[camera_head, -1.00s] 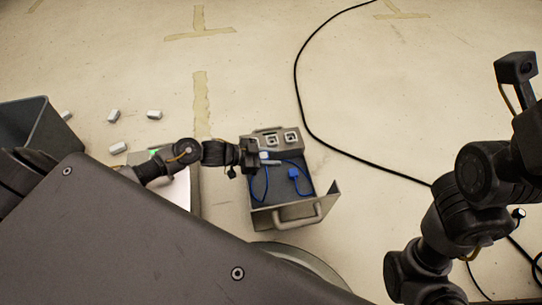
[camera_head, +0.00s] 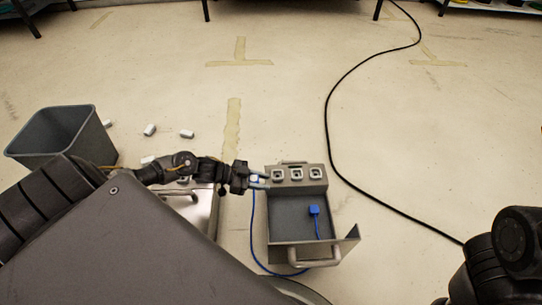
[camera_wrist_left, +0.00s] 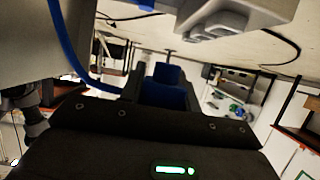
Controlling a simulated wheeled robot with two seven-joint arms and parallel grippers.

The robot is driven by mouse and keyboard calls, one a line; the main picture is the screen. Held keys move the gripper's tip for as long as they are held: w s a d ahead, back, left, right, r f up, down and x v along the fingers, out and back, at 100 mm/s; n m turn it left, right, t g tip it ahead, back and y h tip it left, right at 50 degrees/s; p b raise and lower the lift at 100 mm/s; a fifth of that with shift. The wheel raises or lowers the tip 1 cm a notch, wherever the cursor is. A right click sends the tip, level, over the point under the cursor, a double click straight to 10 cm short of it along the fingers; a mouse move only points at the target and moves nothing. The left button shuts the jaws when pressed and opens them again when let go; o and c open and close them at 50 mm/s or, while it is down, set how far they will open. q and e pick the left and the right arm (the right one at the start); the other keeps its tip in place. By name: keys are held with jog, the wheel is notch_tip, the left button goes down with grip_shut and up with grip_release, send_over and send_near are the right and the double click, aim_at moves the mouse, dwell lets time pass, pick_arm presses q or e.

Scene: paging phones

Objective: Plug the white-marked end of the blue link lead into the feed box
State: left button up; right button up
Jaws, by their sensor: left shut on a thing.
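A grey box (camera_head: 272,222) with an open tray and a front handle stands on the floor. Its raised back block (camera_head: 298,186) carries several sockets, three of them showing in a row. My left gripper (camera_head: 258,179) is shut on one end of the blue lead, just left of that block. A light patch shows at this end. In the left wrist view a blue plug (camera_wrist_left: 164,88) sits between the fingers, and pale socket housings (camera_wrist_left: 225,22) show above it. The lead's other blue plug (camera_head: 314,210) lies in the tray. The lead (camera_head: 254,235) loops outside the tray's left side.
A metal-topped box (camera_head: 192,208) stands left of the grey box, under my left arm. A grey bin (camera_head: 58,135) and several small white blocks (camera_head: 150,130) are further left. A black cable (camera_head: 328,120) curves along the floor on the right. The floor behind is mostly clear.

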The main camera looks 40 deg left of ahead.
pick_arm(q)
jog(key=shift+a, duration=0.2)
jog(key=s+a+b, duration=0.1)
jog(key=s+a, duration=0.2)
jog(key=a, duration=0.8)
jog(key=shift+a, duration=0.3)
jog(key=s+a+b, duration=0.2)
jog(key=a+b, duration=0.2)
jog(key=a, duration=0.6)
jog(key=shift+s+a+b, duration=0.15)
jog(key=shift+s+b, duration=0.15)
